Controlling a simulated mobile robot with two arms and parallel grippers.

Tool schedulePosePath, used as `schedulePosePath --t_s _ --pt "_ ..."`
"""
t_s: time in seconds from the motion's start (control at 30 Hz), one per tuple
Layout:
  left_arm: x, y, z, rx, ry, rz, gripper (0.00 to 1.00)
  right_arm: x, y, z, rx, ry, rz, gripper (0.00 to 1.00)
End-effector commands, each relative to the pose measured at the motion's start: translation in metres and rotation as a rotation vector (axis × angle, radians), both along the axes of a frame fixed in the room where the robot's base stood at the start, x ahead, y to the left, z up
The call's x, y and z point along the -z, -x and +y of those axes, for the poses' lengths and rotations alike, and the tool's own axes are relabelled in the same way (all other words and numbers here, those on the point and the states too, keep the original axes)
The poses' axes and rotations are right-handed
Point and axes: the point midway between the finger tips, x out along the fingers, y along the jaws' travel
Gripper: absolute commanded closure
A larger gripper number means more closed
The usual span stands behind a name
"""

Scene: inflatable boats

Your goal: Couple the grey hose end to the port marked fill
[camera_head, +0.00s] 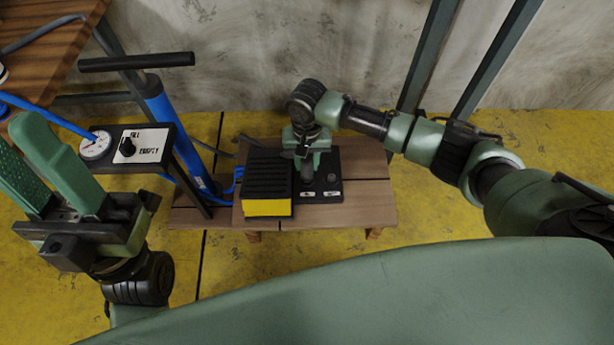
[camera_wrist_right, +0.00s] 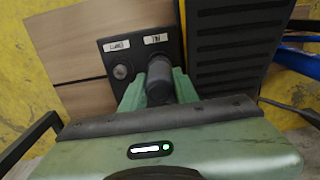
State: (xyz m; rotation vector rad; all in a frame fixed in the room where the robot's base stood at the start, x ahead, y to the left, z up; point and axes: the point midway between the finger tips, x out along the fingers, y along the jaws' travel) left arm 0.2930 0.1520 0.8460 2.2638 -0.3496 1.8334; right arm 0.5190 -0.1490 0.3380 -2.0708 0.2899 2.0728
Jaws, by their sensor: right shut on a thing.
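My right gripper (camera_head: 303,168) is shut on the dark grey hose end (camera_wrist_right: 159,82), with a finger on each side of it. The hose end is over the FILL side of the black port panel (camera_wrist_right: 140,56). In the wrist view the FILL label (camera_wrist_right: 155,38) is just beyond it, and the fill port is hidden. I cannot tell whether the hose end is seated. The EMPTY label (camera_wrist_right: 117,45) and its uncovered port (camera_wrist_right: 121,72) are beside it. My left gripper (camera_head: 17,138) is open and empty at the left, near the pump.
The panel adjoins a black ribbed box (camera_head: 267,177) with a yellow front, on a low wooden bench (camera_head: 360,205). A blue pump (camera_head: 178,140) and a gauge board (camera_head: 143,149) stand left. Bare bench lies right of the panel.

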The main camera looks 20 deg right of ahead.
Motion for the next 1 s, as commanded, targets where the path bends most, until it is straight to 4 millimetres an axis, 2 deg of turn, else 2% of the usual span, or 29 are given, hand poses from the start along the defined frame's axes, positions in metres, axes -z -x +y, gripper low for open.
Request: schedulePosePath --t_s 1.0 --pt "-0.0012 0.0002 0.0001 0.000 0.000 -0.002 0.64 0.0067 0.0001 -0.0004 0.000 0.001 0.000 1.00"
